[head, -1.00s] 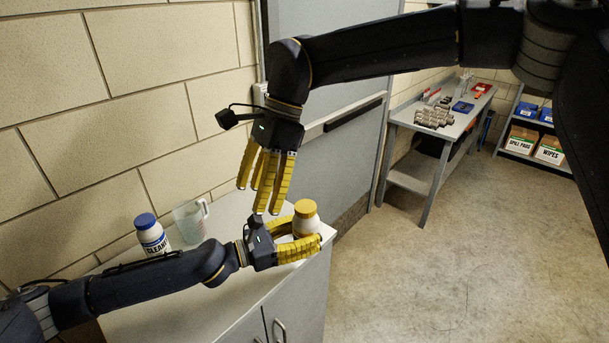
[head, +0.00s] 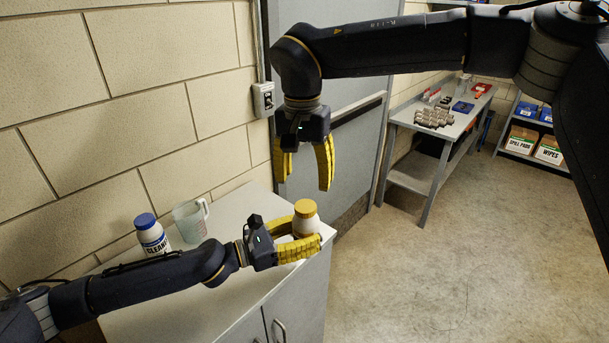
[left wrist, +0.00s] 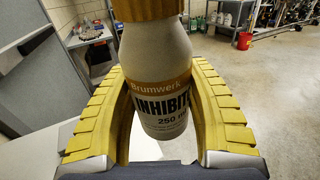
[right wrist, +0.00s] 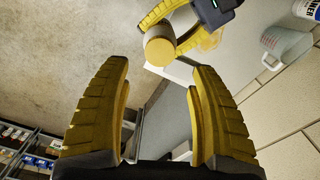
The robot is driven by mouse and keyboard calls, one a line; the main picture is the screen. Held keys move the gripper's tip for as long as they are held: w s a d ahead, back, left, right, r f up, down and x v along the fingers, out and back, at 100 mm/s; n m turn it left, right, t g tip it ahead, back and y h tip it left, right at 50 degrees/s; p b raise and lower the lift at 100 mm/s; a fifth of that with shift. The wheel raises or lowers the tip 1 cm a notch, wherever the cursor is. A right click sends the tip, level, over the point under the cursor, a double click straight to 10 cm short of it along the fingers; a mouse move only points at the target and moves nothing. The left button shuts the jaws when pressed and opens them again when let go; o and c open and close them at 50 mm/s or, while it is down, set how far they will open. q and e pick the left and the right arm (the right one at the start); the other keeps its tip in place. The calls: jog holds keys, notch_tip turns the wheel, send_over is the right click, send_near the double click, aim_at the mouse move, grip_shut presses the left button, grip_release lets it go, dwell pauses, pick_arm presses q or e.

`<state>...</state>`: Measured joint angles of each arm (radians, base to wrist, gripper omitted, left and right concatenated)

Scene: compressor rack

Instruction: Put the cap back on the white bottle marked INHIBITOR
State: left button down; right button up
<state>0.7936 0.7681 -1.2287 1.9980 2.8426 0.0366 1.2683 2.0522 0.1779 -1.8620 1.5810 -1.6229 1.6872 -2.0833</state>
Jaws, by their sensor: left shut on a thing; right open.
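The white INHIBITOR bottle (head: 307,228) is upright near the right end of the grey cabinet top, and its orange label shows in the left wrist view (left wrist: 160,100). An orange-yellow cap (head: 305,208) sits on its mouth; I cannot tell if it is screwed tight. The cap also shows from above in the right wrist view (right wrist: 160,48). My left gripper (head: 302,240) is shut on the bottle, a yellow finger on either side. My right gripper (head: 304,184) is open and empty, pointing down above the cap and apart from it.
A white CLEANER bottle with a blue cap (head: 150,233) and a clear jug (head: 190,221) stand by the wall on the cabinet top (head: 240,205). A grey door (head: 350,160) is behind. A workbench (head: 445,122) and a shelf with boxes (head: 535,145) stand farther off.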

aim_at(306, 205)
jog(key=shift+d+f, duration=0.1)
jog(key=shift+f, duration=3.9)
grip_shut()
